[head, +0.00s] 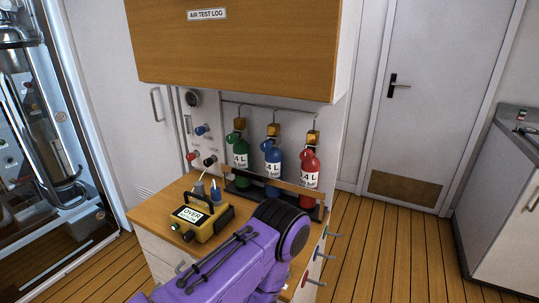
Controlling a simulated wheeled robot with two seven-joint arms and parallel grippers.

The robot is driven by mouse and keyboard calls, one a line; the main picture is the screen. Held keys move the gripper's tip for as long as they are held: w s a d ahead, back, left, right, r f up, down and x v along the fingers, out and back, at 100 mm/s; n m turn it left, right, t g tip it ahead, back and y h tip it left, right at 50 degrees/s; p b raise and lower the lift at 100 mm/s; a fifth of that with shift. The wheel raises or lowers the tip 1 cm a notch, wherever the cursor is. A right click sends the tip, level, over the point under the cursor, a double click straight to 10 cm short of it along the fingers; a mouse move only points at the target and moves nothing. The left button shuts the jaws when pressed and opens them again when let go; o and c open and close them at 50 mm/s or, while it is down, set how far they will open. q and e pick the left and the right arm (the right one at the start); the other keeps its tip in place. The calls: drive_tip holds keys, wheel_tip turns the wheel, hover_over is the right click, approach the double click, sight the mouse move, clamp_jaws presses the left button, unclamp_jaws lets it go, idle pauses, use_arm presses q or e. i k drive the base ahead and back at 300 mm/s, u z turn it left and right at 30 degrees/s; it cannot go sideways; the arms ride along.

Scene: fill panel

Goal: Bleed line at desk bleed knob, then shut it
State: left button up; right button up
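A white wall panel (200,115) behind the desk carries a round gauge (193,98), a blue knob (201,130), a red knob (191,156) and a black knob (209,161). I cannot read which of them is the bleed knob. A purple arm link (235,265), seemingly mine, crosses the front of the desk and hides part of its top and front. Neither gripper shows, and I see nothing touching the knobs.
A yellow instrument box (205,222) sits on the wooden desk (150,214). Green (240,149), blue (272,158) and red (309,166) cylinders stand in a rack behind it. Coloured handles stick out at the desk's right side. A wooden cabinet (240,50) overhangs. Floor is free at right.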

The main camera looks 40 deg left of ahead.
sight(191, 157)
drive_tip(key=z, duration=0.8)
drive_tip(key=k, duration=0.6)
drive_tip(key=u, duration=1.3)
